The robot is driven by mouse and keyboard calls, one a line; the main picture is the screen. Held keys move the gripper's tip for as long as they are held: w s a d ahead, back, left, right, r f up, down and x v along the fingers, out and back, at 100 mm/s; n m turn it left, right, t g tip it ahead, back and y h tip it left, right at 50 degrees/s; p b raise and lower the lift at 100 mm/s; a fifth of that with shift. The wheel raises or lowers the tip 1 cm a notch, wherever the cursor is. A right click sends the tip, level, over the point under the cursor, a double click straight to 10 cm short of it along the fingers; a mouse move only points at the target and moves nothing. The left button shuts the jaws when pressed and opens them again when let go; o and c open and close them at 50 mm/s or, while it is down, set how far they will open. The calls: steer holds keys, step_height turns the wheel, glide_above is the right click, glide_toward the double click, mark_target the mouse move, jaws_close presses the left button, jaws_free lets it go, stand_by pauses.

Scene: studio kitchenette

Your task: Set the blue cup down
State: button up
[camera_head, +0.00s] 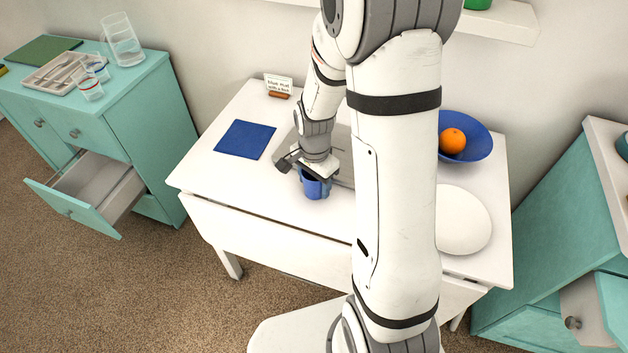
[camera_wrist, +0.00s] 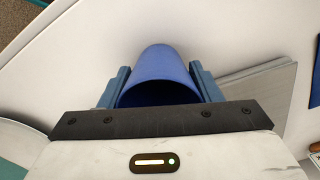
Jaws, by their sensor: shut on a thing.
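The blue cup (camera_head: 316,187) is at the front middle of the white table, under my gripper (camera_head: 317,172). In the wrist view the cup (camera_wrist: 160,68) sits between the two fingers of my gripper (camera_wrist: 158,88), which are shut on it. The cup looks upright in the head view. I cannot tell whether its base touches the table. A flat blue mat (camera_head: 245,139) lies on the table to the left of the cup, apart from it. A small sign (camera_head: 279,84) stands at the back; its text seems to mention a blue mat.
A grey flat board (camera_head: 286,148) lies behind the cup, partly hidden by my arm. A blue bowl (camera_head: 478,140) with an orange (camera_head: 452,141) and a white plate (camera_head: 464,220) are on the right. At left, an open drawer (camera_head: 92,190) juts from the teal cabinet (camera_head: 150,130).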

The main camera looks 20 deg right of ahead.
steer(key=o, duration=0.5)
steer(key=shift+f, duration=0.15)
steer(key=o, duration=0.5)
step_height(320, 180, up, 11)
steer(key=p, duration=0.1)
steer(key=s+r+n+t, duration=0.2)
steer(key=s+r+n, duration=0.7)
steer(key=s, duration=0.5)
steer(key=n, duration=0.2)
steer(key=shift+s+a+n, duration=0.15)
steer(key=shift+a+n, duration=0.2)
steer(key=shift+n, duration=0.05)
